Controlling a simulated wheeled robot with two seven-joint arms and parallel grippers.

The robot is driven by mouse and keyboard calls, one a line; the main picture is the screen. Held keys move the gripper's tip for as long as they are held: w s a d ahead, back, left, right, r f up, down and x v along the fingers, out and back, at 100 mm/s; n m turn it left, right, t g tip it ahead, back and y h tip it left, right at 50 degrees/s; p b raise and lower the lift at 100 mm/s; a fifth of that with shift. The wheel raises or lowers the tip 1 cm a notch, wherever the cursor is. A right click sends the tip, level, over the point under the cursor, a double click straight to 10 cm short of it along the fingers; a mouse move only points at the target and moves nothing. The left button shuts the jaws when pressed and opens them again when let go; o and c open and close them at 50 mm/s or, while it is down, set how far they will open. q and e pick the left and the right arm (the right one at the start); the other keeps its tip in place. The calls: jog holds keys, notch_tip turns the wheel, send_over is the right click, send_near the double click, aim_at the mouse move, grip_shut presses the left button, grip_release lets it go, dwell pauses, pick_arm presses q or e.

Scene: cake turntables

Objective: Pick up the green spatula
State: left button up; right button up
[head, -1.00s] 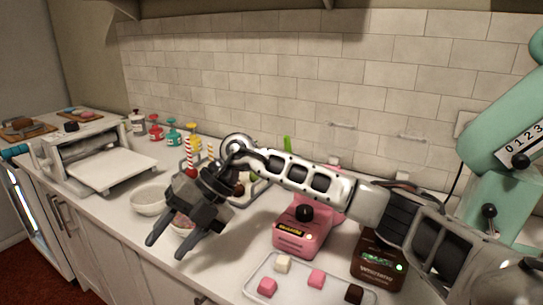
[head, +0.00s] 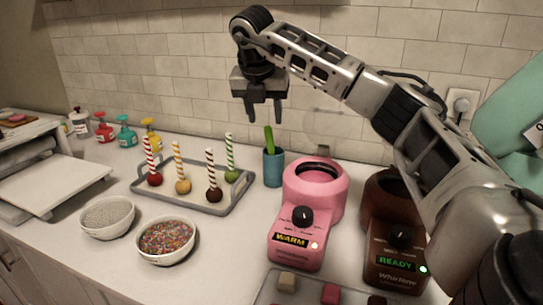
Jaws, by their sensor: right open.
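The green spatula (head: 268,139) stands upright in a teal cup (head: 273,167) near the back wall. Only its upper end shows; the rest is hidden inside the cup. My right gripper (head: 265,119) is above the spatula, pointing down, with its two fingers apart and empty. My left gripper is not in view.
A grey tray (head: 205,208) with striped-stick cake pops lies left of the cup. A pink warmer (head: 315,195) and a brown warmer (head: 398,240) stand to the right. Bowls of sprinkles (head: 167,241) and white beads (head: 107,217) sit in front.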

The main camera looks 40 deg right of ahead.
aim_at(268, 128)
jog(key=p+x, duration=0.1)
jog(key=x, duration=0.6)
jog(key=shift+s+d+f, duration=0.1)
jog(key=shift+f, duration=0.1)
jog(key=shift+c, duration=0.3)
grip_shut()
